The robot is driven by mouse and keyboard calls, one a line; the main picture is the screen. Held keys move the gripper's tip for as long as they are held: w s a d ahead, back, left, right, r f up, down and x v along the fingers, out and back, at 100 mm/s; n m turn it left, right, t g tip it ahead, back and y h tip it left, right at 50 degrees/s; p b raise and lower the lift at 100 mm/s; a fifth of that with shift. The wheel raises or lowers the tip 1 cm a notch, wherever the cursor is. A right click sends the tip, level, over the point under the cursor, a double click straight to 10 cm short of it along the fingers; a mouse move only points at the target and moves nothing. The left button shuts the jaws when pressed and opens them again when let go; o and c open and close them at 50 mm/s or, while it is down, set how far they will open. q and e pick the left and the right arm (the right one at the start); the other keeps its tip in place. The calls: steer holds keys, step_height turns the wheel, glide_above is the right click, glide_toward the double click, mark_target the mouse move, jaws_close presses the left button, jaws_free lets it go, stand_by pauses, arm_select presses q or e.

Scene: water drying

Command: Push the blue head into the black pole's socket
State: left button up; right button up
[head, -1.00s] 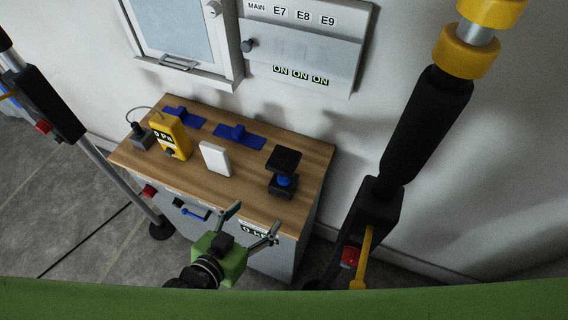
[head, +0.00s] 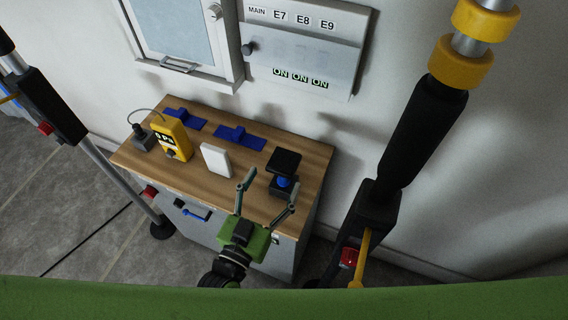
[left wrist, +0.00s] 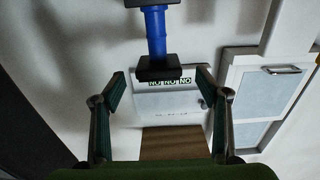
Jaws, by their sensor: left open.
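A piece with a blue stem (head: 284,182), a square black top plate (head: 285,161) and a black base stands upright near the table's right front corner. I cannot tell whether its blue part is the blue head. A tall black pole (head: 424,125) with yellow collars stands at the right; its socket cannot be made out. My left gripper (head: 268,194) is open and empty, just in front of the blue-stemmed piece, apart from it. In the upside-down left wrist view, the blue stem (left wrist: 156,32) and black plate (left wrist: 158,67) show beyond the open fingers (left wrist: 159,82). My right gripper is out of view.
The wooden table (head: 240,195) also holds a yellow meter (head: 172,142), a white block (head: 216,160) and blue mats (head: 237,137) with blue pieces. Another black pole (head: 52,108) stands at the left. A switch panel (head: 302,50) hangs on the wall.

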mark_target(284, 161)
arm_select(q)
steer(key=p+x, duration=0.1)
steer(key=x, duration=0.5)
steer(key=shift+w+d+f, duration=0.1)
steer(key=shift+w+d, duration=0.15)
steer(key=c, duration=1.2)
